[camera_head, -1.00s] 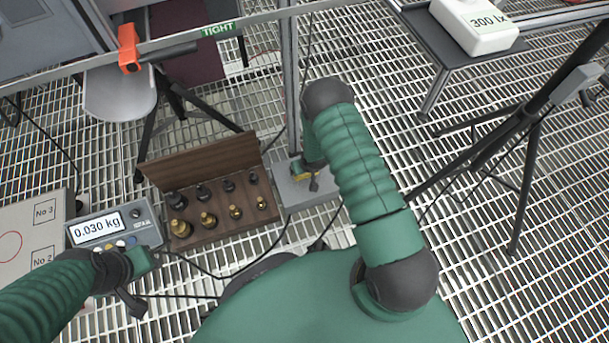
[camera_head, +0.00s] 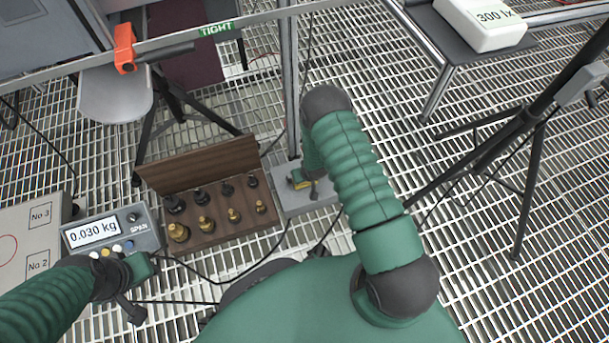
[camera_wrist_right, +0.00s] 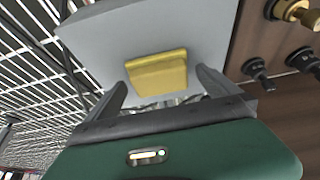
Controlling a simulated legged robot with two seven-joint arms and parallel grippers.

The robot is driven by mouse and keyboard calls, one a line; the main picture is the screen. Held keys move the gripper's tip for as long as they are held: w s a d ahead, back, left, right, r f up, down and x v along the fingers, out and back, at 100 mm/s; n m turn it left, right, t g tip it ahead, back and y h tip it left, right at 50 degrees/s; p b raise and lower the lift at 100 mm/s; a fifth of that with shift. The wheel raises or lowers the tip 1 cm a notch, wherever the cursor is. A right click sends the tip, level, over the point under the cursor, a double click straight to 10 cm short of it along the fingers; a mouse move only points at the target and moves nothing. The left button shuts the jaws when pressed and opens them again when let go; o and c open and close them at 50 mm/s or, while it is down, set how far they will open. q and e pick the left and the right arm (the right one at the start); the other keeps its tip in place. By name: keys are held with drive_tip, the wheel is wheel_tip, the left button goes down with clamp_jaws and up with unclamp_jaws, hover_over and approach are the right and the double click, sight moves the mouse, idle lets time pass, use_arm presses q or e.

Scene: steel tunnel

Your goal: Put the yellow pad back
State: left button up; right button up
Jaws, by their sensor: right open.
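The yellow pad (camera_wrist_right: 158,72) rests on a grey block (camera_wrist_right: 185,30) in the right wrist view. In the head view only a small part of the pad (camera_head: 299,184) shows beside my right gripper, on the grey block (camera_head: 292,205). My right gripper (camera_wrist_right: 164,92) is open, its two fingers at either side of the pad's near edge, with visible gaps. In the head view my right forearm hides much of that gripper. My left gripper (camera_head: 138,288) is at the lower left, in front of the scale; its jaws are not clear.
A wooden case (camera_head: 215,232) of several brass and black weights stands just left of the grey block. A scale (camera_head: 110,238) reads 0.030 kg. A metal post (camera_head: 291,90) rises behind the block. Tripod legs (camera_head: 500,150) stand at right. Cables cross the grating floor.

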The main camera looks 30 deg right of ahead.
drive_tip(key=s+a+r+n+p, duration=0.1)
drive_tip(key=s+a+r+p, duration=0.15)
drive_tip(key=r, duration=1.15)
drive_tip(key=s+a+r+p, duration=0.2)
drive_tip(key=a+r+p, duration=0.2)
drive_tip(key=r, duration=1)
drive_tip(key=s+a+r+n+g+y, duration=0.1)
drive_tip(key=s+a+r, duration=0.4)
drive_tip(key=s+r, duration=0.6)
drive_tip(key=shift+r+n+g, duration=0.15)
drive_tip(key=shift+n+g, duration=0.15)
